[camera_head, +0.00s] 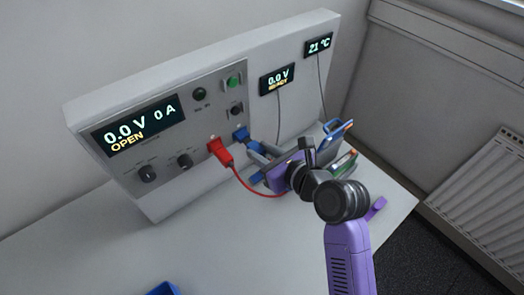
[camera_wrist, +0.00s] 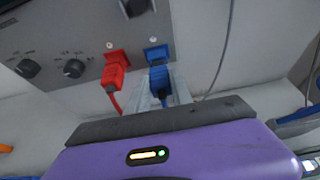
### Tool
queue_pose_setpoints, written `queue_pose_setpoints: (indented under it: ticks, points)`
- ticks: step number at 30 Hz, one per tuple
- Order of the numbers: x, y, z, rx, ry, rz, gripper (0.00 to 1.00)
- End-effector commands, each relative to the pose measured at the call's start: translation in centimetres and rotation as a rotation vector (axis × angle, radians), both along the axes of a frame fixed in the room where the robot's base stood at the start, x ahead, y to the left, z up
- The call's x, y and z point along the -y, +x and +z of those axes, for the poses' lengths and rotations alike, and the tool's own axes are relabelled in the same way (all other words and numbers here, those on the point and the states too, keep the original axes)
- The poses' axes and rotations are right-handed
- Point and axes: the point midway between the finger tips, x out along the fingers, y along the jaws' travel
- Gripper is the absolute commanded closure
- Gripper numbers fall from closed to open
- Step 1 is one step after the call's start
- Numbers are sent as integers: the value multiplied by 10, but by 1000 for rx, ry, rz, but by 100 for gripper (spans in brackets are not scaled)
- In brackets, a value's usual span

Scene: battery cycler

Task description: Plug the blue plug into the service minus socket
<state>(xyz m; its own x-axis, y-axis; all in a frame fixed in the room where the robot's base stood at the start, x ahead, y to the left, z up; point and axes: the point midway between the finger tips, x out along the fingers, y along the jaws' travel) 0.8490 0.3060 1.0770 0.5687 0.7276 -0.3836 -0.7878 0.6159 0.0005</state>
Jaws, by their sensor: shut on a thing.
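The blue plug (camera_head: 254,146) is at the panel's lower right, held between the grey fingers of my gripper (camera_head: 260,153). In the wrist view, the blue plug (camera_wrist: 160,77) sits between the fingertips (camera_wrist: 164,92), just in front of the blue socket (camera_wrist: 156,53). In the head view, the blue socket (camera_head: 240,133) is just left of the plug. The plug is lined up closely with the socket; I cannot tell whether it is fully seated. The purple gripper body hides the lower part of the fingers.
A red plug (camera_head: 220,152) sits in the red socket left of the blue one, with a red cable running below and behind my gripper. Knobs (camera_head: 185,160) and displays are on the panel. Dark and coloured items (camera_head: 343,160) stand behind my wrist. The front left table is mostly clear.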

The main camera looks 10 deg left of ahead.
Motion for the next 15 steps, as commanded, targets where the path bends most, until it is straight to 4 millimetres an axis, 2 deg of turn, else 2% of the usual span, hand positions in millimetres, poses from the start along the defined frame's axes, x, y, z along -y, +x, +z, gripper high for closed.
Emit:
queue_pose_setpoints:
  ticks: [15]
  points:
    - [-5, 4, 1, 1, 0, 0, 100]
